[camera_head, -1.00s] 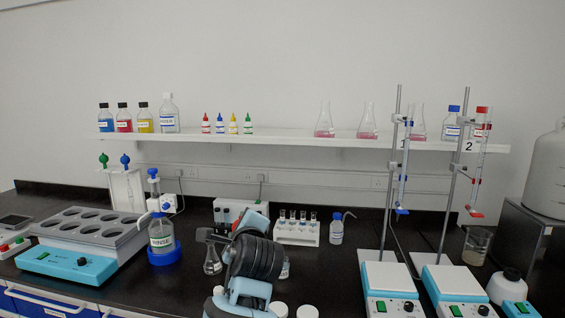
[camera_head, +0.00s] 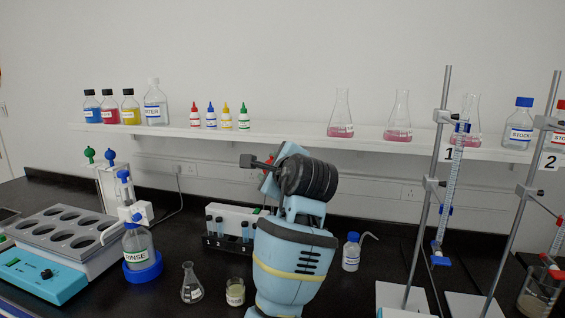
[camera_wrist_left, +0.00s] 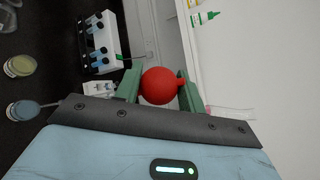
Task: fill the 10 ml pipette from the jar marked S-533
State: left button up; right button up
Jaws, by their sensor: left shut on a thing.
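My left gripper (camera_wrist_left: 162,88) is shut on a red ball-shaped bulb (camera_wrist_left: 158,86), held between its green fingers. No pipette stem shows below the bulb, so I cannot tell its size. In the head view my left arm rises in the middle and hides most of the gripper. Pipettes with a green bulb (camera_head: 89,153) and a blue bulb (camera_head: 110,156) stand in a white stand at the left. A small open jar (camera_head: 235,293) with pale liquid stands left of my arm; its label is too small to read. I cannot make out S-533 anywhere. My right gripper is not in view.
A conical flask (camera_head: 191,284), a tube rack (camera_head: 228,240) and the RINSE bottle (camera_head: 138,248) stand left of my arm. A wash bottle (camera_head: 351,252) and burette stands (camera_head: 430,200) are at the right. A shelf (camera_head: 280,137) with bottles and flasks runs behind.

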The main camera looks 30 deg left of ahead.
pick_arm(q)
jog(key=shift+s+r, duration=0.1)
jog(key=shift+s, duration=0.1)
jog(key=shift+s+f, duration=0.2)
jog(key=shift+w+f, duration=0.15)
jog(key=shift+f, duration=1.9)
jog(key=shift+o, duration=0.7)
grip_shut()
jog(key=shift+f, duration=0.1)
